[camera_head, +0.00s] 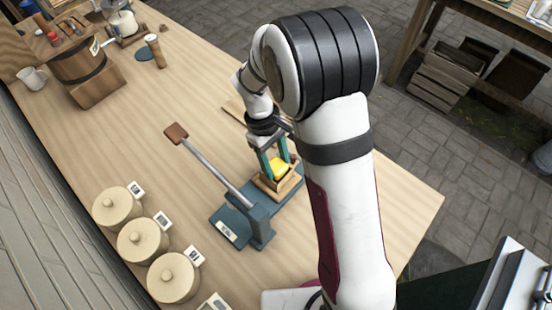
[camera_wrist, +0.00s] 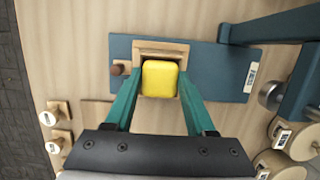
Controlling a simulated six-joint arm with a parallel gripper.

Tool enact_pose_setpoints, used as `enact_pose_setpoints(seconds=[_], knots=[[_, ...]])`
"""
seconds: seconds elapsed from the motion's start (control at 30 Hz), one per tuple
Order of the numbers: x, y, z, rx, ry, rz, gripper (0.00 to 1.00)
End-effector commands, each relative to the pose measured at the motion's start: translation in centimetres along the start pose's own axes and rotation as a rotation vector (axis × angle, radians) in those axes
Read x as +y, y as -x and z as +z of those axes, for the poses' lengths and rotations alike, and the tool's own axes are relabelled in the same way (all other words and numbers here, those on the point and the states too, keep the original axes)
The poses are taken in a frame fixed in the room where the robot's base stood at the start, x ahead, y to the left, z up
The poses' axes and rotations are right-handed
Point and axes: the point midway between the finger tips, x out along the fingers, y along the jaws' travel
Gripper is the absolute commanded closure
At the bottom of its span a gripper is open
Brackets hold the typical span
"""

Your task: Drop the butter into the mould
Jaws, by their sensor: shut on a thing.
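The yellow butter block (camera_head: 281,165) is between the green fingers of my gripper (camera_head: 270,150), which is shut on it. In the wrist view the butter (camera_wrist: 160,79) sits between the fingertips (camera_wrist: 160,88) and overlaps the opening of the mould. The mould is a square wooden box (camera_head: 279,188) on a blue-grey base plate; its rim also shows in the wrist view (camera_wrist: 162,46). The butter is at or just above the mould's opening; I cannot tell how deep it sits. My fingers hide part of the mould's sides.
A lever press (camera_head: 262,222) with a long handle (camera_head: 205,163) stands beside the mould on the left. Several round lidded pots (camera_head: 117,206) line the table's near left edge. A wooden churn (camera_head: 83,66) and a mug (camera_head: 32,79) stand at the back left. The table's middle left is clear.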

Motion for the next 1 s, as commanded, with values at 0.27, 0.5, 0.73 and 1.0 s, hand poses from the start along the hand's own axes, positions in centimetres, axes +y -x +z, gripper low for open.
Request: enact_pose_setpoints(seconds=[0.27,0.5,0.73,1.0], knots=[[0.0,0.05,0.01,0.0,0.0,0.0,0.94],[0.01,0.06,0.01,0.0,0.0,0.0,0.3],[0.01,0.06,0.01,0.0,0.0,0.0,0.1],[0.0,0.05,0.01,0.0,0.0,0.0,0.34]])
